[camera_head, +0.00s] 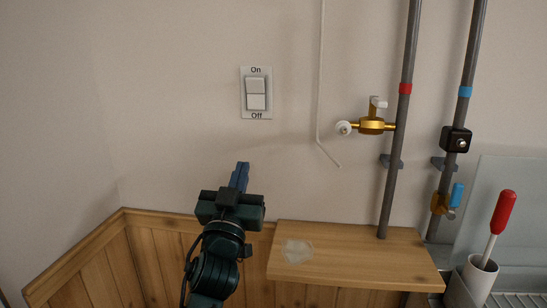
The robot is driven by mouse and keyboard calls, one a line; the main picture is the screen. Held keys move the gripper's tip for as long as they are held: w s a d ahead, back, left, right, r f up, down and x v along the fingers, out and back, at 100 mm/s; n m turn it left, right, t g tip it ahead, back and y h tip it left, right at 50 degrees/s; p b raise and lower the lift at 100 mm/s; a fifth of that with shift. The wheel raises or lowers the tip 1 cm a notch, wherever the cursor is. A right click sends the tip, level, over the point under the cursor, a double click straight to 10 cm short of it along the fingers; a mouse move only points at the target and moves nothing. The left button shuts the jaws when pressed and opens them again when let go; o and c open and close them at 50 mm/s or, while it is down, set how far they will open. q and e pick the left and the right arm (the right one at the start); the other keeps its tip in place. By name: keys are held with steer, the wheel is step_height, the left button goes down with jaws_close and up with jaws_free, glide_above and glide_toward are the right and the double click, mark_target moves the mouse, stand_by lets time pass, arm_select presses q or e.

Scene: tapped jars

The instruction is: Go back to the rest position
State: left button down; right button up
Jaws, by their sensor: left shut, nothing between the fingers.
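My left gripper (239,177) is shut and empty. It points up in front of the wall, below a white wall switch (256,92) marked On and Off, and is apart from the switch. My left arm comes up from the bottom, over the wood panelling. My right gripper is not in view.
A wooden shelf (350,262) with a pale translucent patch (297,251) is right of my arm. Two grey pipes stand behind it, with a brass tap (371,125) and a blue-handled valve (456,195). A red-handled tool (503,212) stands in a white cup (479,279).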

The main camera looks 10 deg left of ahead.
arm_select(q)
steer(key=s+f+m+g+h+p, duration=0.1)
steer(key=s+f+g, duration=0.25)
steer(key=f, duration=0.75)
steer(key=s+f+m+g+h+p, duration=0.1)
steer(key=s+f+g+p, duration=0.3)
steer(key=f, duration=0.8)
steer(key=s+f+g, duration=0.2)
steer(key=s+f, duration=0.5)
steer(key=s, duration=0.3)
steer(key=s+f+g+h, duration=0.1)
steer(key=s+f+g, duration=0.2)
steer(key=s+f, duration=0.4)
steer(key=s, duration=0.2)
steer(key=shift+s+f+m+b, duration=0.2)
steer(key=shift+s+m+b, duration=0.15)
steer(key=shift+m, duration=0.05)
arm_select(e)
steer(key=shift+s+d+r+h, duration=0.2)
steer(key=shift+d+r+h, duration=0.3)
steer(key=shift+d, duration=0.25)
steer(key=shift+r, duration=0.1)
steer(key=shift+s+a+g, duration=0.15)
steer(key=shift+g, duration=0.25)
